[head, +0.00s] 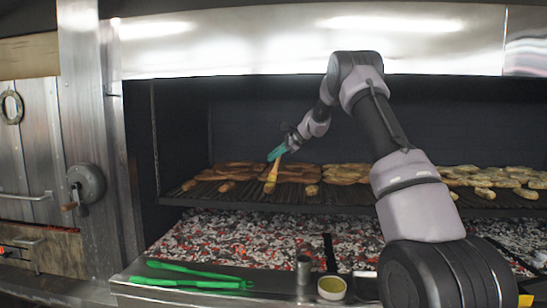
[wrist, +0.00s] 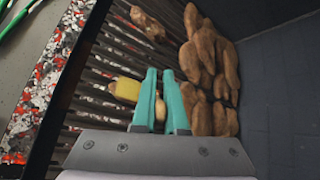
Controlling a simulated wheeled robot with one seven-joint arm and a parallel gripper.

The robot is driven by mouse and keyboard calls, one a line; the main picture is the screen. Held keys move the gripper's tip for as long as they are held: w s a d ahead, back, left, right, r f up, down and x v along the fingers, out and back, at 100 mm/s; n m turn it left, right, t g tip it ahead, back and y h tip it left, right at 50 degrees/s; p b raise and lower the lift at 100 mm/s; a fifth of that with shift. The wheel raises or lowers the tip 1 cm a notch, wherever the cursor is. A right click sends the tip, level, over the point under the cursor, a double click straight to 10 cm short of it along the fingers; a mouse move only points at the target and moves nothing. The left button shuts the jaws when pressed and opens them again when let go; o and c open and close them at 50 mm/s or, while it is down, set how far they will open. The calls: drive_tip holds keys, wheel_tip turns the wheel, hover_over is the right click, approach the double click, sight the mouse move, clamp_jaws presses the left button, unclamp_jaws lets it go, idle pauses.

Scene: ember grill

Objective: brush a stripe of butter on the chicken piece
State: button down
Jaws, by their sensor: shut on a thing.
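My gripper (head: 277,153), with teal fingers, is shut on a brush (head: 272,171) and holds it pointing down over the grill grate. In the wrist view my gripper (wrist: 162,76) has the yellow brush head (wrist: 127,88) just left of its fingertips. A small browned chicken piece shows partly from under the brush head, which hides much of it; I cannot tell whether they touch. Another small chicken piece (wrist: 147,22) lies apart on the grate. A small bowl of yellowish butter (head: 331,288) stands on the front ledge.
Rows of browned pieces (head: 235,170) lie behind on the grate (head: 340,197), with paler pieces (head: 490,178) at right. Glowing coals (head: 235,235) are below. A metal cup (head: 304,268) and green tongs (head: 195,281) are on the ledge. The steel hood (head: 300,40) hangs above.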

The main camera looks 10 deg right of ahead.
drive_tip(key=s+a, duration=0.2)
drive_tip(key=s, duration=0.6)
drive_tip(key=shift+s+a, duration=0.2)
drive_tip(key=shift+s, duration=0.15)
idle(0.5)
wheel_tip(320, 180, up, 6)
idle(0.7)
drive_tip(key=shift+r, duration=0.1)
